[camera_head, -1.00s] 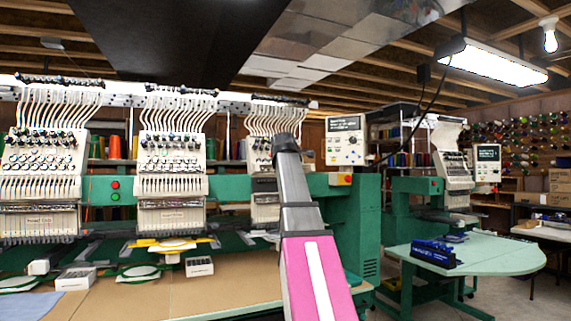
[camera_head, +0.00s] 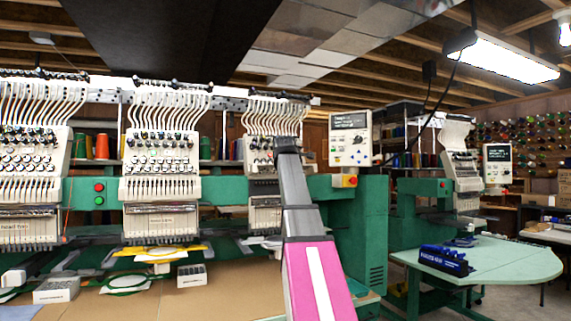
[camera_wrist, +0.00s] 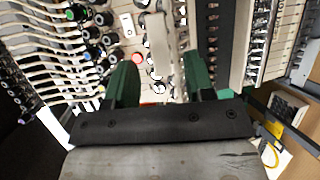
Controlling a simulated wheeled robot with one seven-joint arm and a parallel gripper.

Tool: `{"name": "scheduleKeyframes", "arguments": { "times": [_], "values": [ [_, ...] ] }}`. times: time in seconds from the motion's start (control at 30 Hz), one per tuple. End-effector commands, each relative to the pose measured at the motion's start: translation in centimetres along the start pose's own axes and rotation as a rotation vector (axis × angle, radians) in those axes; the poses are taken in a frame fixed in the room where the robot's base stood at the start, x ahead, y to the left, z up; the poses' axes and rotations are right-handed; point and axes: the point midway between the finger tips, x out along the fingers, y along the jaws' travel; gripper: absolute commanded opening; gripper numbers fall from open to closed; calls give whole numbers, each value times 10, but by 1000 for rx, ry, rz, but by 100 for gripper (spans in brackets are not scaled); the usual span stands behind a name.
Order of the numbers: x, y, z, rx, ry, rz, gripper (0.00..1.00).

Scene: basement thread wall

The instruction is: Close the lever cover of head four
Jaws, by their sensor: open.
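The third embroidery head from the left (camera_head: 264,150) is partly hidden behind my arm in the head view. I cannot tell from a label whether it is head four. In the wrist view, my gripper (camera_wrist: 160,75) has two green fingers, spread apart and empty, close to a head face (camera_wrist: 130,28) with dark, green and blue knobs. A pale beige bar (camera_wrist: 159,45) shows between the fingers; I cannot tell whether it is the lever cover or whether anything touches it. A dark slotted strip (camera_wrist: 208,35) lies right of the fingers. In the head view the fingers are hidden.
The middle head (camera_head: 160,165) and left head (camera_head: 30,160) stand along the green machine beam. A control panel (camera_head: 350,138) is right of my arm. The tan table (camera_head: 225,297) carries small boxes and hoops. A pale green table (camera_head: 500,262) holds a blue object at right.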

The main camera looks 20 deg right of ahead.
Motion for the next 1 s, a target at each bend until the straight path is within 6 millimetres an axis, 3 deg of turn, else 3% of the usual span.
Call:
{"name": "scheduleKeyframes", "arguments": {
  "times": [0.1, 0.23, 0.6, 0.63, 0.77, 1.0],
  "values": [
    [25, 2, 0, 0, 0, -2, 49],
    [42, 2, 0, 0, 0, 0, 49],
    [49, 0, 0, 0, 0, 0, 49],
    [49, 0, 0, 0, 0, 0, 42],
    [49, 0, 0, 0, 0, 1, 0],
    [49, 2, 1, 2, 0, 5, 0]
  ]
}}
